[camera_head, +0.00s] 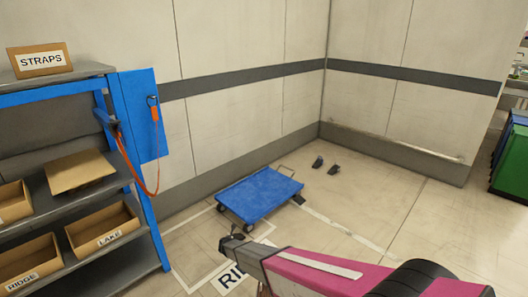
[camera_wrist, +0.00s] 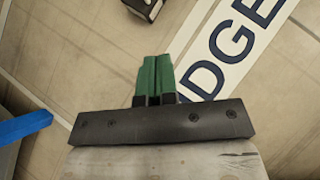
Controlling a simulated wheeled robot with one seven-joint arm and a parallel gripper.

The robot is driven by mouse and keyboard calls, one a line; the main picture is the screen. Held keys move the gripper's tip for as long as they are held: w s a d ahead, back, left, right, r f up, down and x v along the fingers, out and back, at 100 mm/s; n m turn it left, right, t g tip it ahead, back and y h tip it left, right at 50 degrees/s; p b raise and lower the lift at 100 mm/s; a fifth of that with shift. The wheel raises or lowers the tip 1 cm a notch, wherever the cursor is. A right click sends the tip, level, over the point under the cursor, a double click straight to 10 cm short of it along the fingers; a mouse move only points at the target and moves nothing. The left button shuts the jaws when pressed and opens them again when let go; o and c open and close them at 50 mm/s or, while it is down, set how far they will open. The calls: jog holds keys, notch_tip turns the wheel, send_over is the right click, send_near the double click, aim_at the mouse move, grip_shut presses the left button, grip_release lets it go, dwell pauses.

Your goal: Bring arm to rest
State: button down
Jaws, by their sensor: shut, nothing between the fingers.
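My gripper (camera_wrist: 156,58) shows in the wrist view with its two green fingers together and nothing between them. It points down over the floor, beside a white floor label whose visible letters read "DGE" (camera_wrist: 230,45). In the head view my pink and dark arm reaches in from the lower right and ends above the floor label (camera_head: 236,281). The green fingers cannot be made out in the head view.
A blue platform cart (camera_head: 260,193) stands on the floor beyond my arm. A blue-framed shelf (camera_head: 150,215) with cardboard bins (camera_head: 103,228) is at left, an orange strap (camera_head: 156,135) hanging beside it. Two small dark objects (camera_head: 318,161) lie near the wall.

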jog(key=s+d+r+m+g+h, duration=0.2)
jog(key=s+d+r+m, duration=0.1)
jog(key=d+r+m, duration=1)
jog(key=s+d+r+m+g+h, duration=0.2)
jog(key=d+r+m, duration=0.4)
jog(key=d+r, duration=0.7)
jog(key=s+d+r+m+g+y, duration=0.1)
jog(key=s+d+r+m+g, duration=0.1)
jog(key=s+d+r+m, duration=0.4)
jog(key=s+d+r+m+g+y, duration=0.2)
jog(key=s+d+r+m+g, duration=0.1)
jog(key=s+d+r+m, duration=0.4)
jog(key=s+d+m, duration=0.3)
jog(key=s+d, duration=0.2)
jog(key=shift+r+m+y, duration=0.25)
jog(key=shift+m+y, duration=0.05)
jog(key=shift+m, duration=0.1)
